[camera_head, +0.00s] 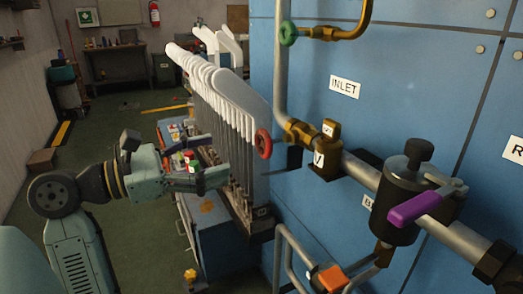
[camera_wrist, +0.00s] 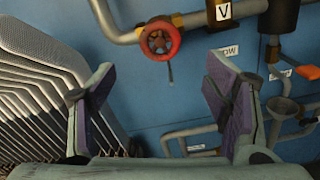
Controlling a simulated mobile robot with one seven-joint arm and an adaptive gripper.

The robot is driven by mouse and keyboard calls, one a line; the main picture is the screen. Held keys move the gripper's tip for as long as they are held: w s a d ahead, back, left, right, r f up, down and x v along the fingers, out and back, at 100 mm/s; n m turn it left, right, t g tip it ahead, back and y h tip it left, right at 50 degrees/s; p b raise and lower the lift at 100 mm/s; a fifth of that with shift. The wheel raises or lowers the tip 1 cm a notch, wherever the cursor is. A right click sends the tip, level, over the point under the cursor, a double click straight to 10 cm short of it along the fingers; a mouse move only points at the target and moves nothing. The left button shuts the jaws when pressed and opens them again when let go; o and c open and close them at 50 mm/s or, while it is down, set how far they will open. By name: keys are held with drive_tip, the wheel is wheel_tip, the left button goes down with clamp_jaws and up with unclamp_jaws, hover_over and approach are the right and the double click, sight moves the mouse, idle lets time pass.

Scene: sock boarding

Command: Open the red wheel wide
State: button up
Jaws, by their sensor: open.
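The red wheel (camera_head: 263,144) is a small round handwheel on the pipework in front of the blue panel. In the wrist view the red wheel (camera_wrist: 160,38) faces me, beyond my fingertips and above the middle of the picture. My gripper (camera_wrist: 163,85) is open and empty, with its two dark pads wide apart and the wheel framed between and past them. In the head view my gripper (camera_head: 205,160) is left of the wheel and apart from it, pointing right. Part of its fingers is hard to make out against the boards.
A row of white sock boards (camera_head: 222,95) stands close beside my gripper; they also fill the left of the wrist view (camera_wrist: 40,90). The brass valve marked V (camera_head: 325,140), a purple lever (camera_head: 415,208), an orange handle (camera_head: 333,278) and a green wheel (camera_head: 288,33) are nearby.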

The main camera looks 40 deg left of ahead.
sight(260, 146)
drive_tip(key=p+x, duration=0.2)
drive_tip(key=x, duration=0.8)
drive_tip(key=shift+w+d, duration=0.15)
drive_tip(key=shift+w, duration=0.1)
drive_tip(key=shift+c, duration=0.4)
drive_tip(key=c, duration=1.1)
